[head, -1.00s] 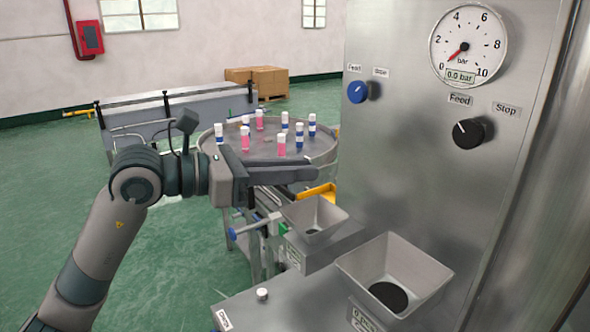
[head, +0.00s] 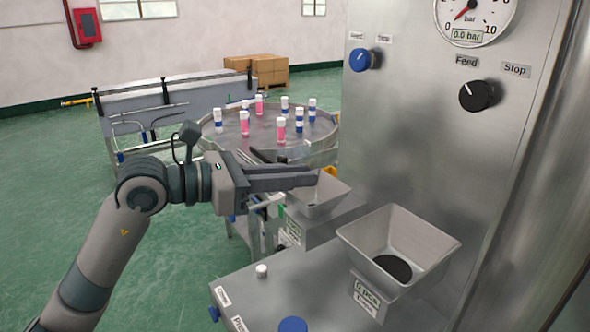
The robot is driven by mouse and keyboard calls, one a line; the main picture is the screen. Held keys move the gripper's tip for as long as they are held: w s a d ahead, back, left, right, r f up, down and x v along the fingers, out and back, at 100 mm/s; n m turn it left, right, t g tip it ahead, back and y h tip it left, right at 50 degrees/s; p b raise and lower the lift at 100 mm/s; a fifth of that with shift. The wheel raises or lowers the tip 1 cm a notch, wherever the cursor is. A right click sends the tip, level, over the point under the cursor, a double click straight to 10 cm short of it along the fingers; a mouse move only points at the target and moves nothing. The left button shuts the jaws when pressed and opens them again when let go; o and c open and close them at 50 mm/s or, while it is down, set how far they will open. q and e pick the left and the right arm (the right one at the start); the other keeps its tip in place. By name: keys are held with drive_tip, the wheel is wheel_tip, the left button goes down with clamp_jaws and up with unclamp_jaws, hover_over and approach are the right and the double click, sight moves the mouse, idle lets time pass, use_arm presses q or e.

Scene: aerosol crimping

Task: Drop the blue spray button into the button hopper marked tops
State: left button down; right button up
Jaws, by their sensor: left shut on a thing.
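My left gripper (head: 310,178) comes in from the left with its fingers pointing right, in front of the round table and over the back of the smaller hopper. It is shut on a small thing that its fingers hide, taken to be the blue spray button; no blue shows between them. The smaller grey hopper (head: 330,195) has a green display below it. The larger grey hopper (head: 440,243) is nearer, with a dark round opening at its bottom and a "0 pcs" display. I cannot clearly read "tops" on either hopper. My right gripper is out of view.
A round table (head: 215,142) holds several pink and blue-white bottles. A steel panel (head: 410,130) with a gauge and knobs rises behind the hoppers. A small white knob or cap (head: 262,271) and a blue round button (head: 293,325) are on the near steel surface (head: 310,295).

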use_arm(q)
drive_tip(key=shift+f, duration=0.7)
drive_tip(key=c, duration=1.6)
unclamp_jaws()
drive_tip(key=shift+c, duration=0.2)
drive_tip(key=shift+r, duration=0.1)
drive_tip(key=shift+r+p, duration=0.35)
drive_tip(key=shift+r, duration=1.1)
